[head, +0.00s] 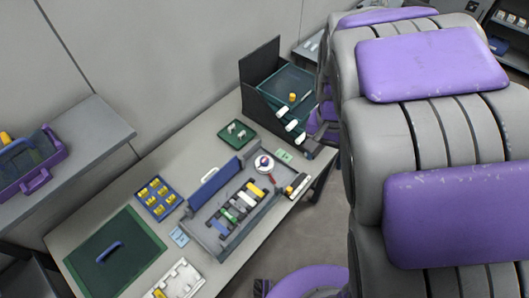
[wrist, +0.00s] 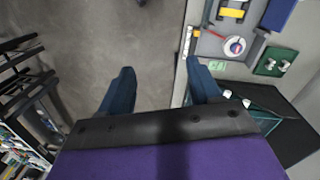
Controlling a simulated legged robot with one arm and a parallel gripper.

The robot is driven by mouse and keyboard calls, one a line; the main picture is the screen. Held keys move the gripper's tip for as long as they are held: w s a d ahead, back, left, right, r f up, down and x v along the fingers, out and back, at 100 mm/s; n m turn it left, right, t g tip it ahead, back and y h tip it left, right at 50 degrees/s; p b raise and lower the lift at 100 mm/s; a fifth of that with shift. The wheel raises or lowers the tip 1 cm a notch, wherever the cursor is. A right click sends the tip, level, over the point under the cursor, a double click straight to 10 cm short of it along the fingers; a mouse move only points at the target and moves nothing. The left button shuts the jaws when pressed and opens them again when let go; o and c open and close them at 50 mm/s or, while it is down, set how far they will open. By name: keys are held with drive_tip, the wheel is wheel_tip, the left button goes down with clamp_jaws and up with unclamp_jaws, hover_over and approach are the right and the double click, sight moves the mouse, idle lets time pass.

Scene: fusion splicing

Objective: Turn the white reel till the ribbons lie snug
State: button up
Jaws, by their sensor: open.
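The white reel (head: 264,160) sits at the far right end of a grey tray (head: 224,252) on the table. It has a dark purple and red centre, and it also shows at the upper right of the wrist view (wrist: 235,46). A thin red strip (head: 270,178) runs beside it. Ribbons around the reel are too small to make out. My gripper (wrist: 160,80) is open and empty, with its two dark blue fingers wide apart. It is over the floor beside the table edge, apart from the reel.
Coloured blocks (head: 240,208) line the tray, with a blue bar (head: 215,183) behind them. A small green tray (head: 237,133) and a dark tiered rack (head: 265,108) stand beyond. A blue tray of yellow parts (head: 158,197) and a green mat (head: 112,262) lie left.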

drive_tip(key=w+a+f+m, duration=0.1)
drive_tip(key=w+a+f, duration=0.2)
drive_tip(key=w, duration=0.3)
drive_tip(key=w+a+f, duration=0.2)
drive_tip(key=w+f, duration=0.1)
drive_tip(key=w, duration=0.3)
drive_tip(key=b, duration=0.1)
hover_over(264, 159)
wheel_tip(264, 159, down, 8)
drive_tip(key=shift+m+t+y, duration=0.3)
drive_tip(key=shift+m+t, duration=0.1)
wheel_tip(264, 159, down, 17)
drive_tip(key=b, duration=0.3)
drive_tip(key=shift+s, duration=0.1)
